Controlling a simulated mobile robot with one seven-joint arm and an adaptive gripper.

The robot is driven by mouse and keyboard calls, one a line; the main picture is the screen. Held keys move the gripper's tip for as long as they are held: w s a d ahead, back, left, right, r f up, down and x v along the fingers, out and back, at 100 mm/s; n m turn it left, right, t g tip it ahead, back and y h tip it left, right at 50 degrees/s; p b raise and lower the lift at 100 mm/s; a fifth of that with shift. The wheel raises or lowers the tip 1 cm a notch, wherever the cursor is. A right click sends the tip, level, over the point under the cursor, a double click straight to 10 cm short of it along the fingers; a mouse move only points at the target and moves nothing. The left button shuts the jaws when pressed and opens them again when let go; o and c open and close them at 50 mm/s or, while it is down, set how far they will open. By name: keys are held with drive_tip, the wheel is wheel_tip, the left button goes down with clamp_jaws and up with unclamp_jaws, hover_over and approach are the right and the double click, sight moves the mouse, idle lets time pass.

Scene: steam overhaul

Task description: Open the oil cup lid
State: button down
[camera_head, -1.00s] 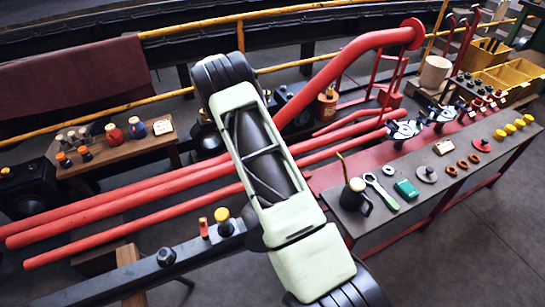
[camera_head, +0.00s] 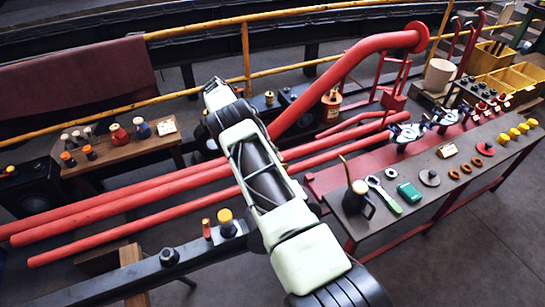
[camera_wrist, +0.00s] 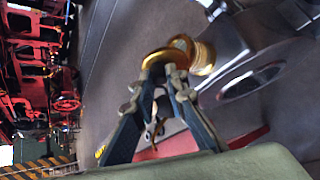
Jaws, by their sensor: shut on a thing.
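In the wrist view a brass, rounded lid (camera_wrist: 158,58) sits between the fingertips of my gripper (camera_wrist: 165,72). My gripper is shut on it. A ribbed brass cup body (camera_wrist: 205,58) stands right beside the lid; the joint between them is too small and blurred to make out. In the head view my arm reaches toward the back and my fingertips cannot be made out. A small brass piece (camera_head: 269,97) shows just right of my arm's far end; I cannot tell whether it is the same cup.
Long red rods (camera_head: 130,205) run under my arm. A workbench (camera_head: 480,185) on the right bears an oil can (camera_head: 357,199), a wrench and other parts. A small wooden table (camera_head: 110,152) with bottles stands left. A yellow rail (camera_head: 200,87) crosses behind.

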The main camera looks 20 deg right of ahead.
idle(0.3)
drive_tip(key=c, duration=1.9)
unclamp_jaws()
drive_tip(key=shift+c, duration=0.2)
drive_tip(key=shift+s+r+t, duration=0.1)
drive_tip(key=shift+s+t, duration=0.05)
drive_tip(key=shift+t, duration=0.15)
